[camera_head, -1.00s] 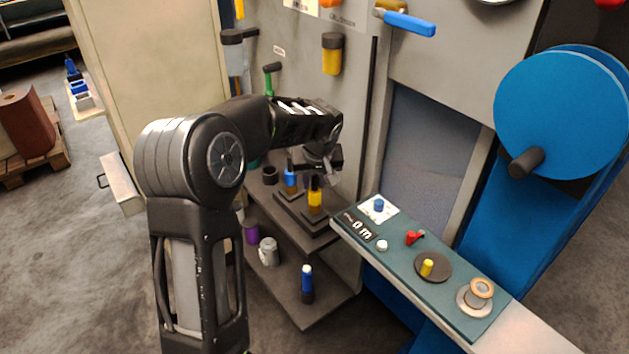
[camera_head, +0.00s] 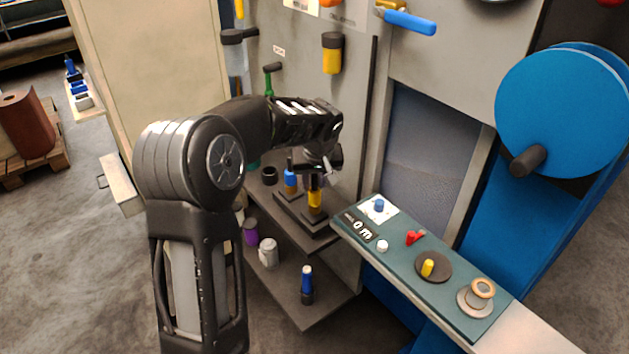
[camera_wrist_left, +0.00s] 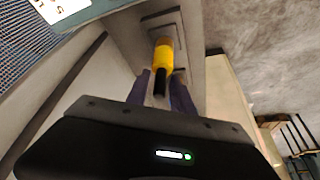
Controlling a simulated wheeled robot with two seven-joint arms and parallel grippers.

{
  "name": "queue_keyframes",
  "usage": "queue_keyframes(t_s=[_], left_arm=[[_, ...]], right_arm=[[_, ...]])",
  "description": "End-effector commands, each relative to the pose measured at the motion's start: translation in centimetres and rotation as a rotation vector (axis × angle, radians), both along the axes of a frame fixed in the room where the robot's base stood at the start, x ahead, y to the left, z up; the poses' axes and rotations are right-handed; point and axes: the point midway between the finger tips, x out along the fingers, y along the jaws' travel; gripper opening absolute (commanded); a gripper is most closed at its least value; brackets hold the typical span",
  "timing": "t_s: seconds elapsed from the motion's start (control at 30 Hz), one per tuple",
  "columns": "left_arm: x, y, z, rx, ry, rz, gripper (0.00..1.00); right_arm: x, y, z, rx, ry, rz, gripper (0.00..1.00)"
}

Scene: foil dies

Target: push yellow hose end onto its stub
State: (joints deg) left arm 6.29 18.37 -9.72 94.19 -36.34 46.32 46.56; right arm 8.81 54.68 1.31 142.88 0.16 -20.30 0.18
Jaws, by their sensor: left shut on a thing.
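The yellow hose end (camera_head: 315,198) is upright at a dark stepped block (camera_head: 322,228) on the upper shelf. In the left wrist view it is a yellow cylinder (camera_wrist_left: 163,52) with a black near end. My left gripper (camera_head: 316,175) is above it, and its fingers (camera_wrist_left: 161,92) are shut on the black end. The stub itself is hidden, so I cannot tell how far the hose end sits on it. A blue-topped piece (camera_head: 290,178) stands upright just left of it. My right gripper is not in view.
A teal-topped ledge (camera_head: 400,262) with small knobs lies to the right. A lower shelf (camera_head: 295,312) holds a blue-and-black piece (camera_head: 307,285), a grey can (camera_head: 268,252) and a purple cylinder (camera_head: 250,232). A grey panel with a yellow-and-black handle (camera_head: 331,53) stands behind.

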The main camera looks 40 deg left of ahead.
Motion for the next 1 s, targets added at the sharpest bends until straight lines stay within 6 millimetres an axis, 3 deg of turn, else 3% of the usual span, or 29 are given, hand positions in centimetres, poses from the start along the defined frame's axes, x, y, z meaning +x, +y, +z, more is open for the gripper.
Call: queue_keyframes(t_s=[0.9,0.93,1.0], left_arm=[[0.0,0.0,-1.2,0.0,0.0,0.0,0.0],[0.0,0.0,-1.1,-0.001,-0.001,0.0,0.3],[0.0,0.0,-1.1,0.0,0.0,0.0,0.36]], right_arm=[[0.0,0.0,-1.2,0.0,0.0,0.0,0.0],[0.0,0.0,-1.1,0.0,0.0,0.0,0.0],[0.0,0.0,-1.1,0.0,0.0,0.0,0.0]])
